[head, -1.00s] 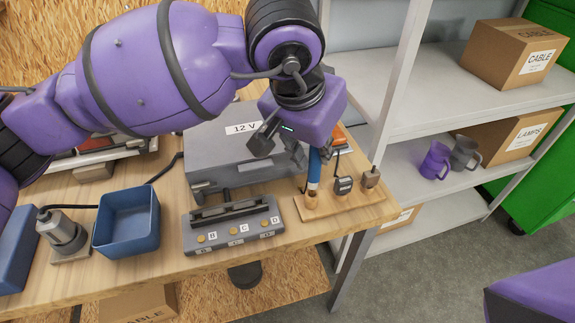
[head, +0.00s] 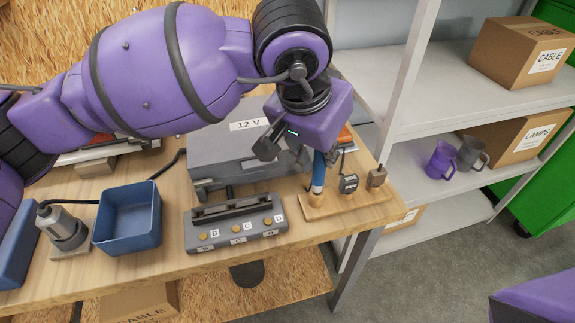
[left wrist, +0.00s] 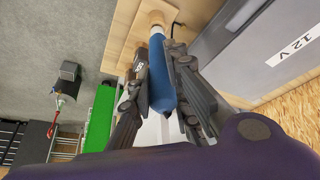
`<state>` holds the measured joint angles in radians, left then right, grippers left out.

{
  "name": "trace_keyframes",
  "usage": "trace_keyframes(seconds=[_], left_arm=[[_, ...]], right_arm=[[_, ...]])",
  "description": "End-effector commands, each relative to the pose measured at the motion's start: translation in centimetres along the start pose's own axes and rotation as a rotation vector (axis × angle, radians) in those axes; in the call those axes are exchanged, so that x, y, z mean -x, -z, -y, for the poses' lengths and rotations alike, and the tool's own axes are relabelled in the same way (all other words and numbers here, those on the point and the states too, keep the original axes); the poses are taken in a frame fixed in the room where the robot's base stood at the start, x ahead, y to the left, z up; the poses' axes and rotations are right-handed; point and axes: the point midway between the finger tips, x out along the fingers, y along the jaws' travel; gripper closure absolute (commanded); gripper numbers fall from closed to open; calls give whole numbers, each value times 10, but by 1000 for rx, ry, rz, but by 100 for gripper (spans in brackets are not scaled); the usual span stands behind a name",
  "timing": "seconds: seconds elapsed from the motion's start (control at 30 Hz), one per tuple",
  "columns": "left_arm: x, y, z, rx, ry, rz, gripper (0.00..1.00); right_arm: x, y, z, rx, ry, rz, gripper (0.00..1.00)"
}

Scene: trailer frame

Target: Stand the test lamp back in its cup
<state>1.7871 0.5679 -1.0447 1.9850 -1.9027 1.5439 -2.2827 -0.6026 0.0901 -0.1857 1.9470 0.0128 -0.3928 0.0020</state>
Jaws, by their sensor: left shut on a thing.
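The test lamp has a blue handle (head: 319,172) with a pale band at its lower end. It stands nearly upright over the wooden cup (head: 315,200) on a wooden base (head: 346,204) at the bench's right end. Its lower end meets the cup's mouth; I cannot tell how deep it sits. My left gripper (head: 300,158) is shut on the handle from above. In the left wrist view, the fingers (left wrist: 162,75) lie on both sides of the blue handle (left wrist: 161,88), and its far end meets the cup (left wrist: 156,18). My right gripper is not in view.
A black clip-like part (head: 348,184) and a brown block (head: 377,177) stand on the same base. The grey 12 V case (head: 215,165) is close on the left, with a lettered terminal block (head: 235,228) in front. A shelf post (head: 398,100) rises at the right.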

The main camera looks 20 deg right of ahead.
Motion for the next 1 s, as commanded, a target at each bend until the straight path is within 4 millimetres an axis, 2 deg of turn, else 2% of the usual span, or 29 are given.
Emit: trace_keyframes(seconds=[0.63, 0.67, 0.8, 1.0], left_arm=[[-8, -3, 0, -1, 0, -1, 94], [-8, -3, 0, -1, 0, -1, 82], [-7, -3, 0, 0, 0, -1, 64], [-8, -3, 0, 0, 0, 0, 61]], right_arm=[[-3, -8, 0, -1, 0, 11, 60], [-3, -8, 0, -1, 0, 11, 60], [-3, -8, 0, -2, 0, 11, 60], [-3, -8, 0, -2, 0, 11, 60]])
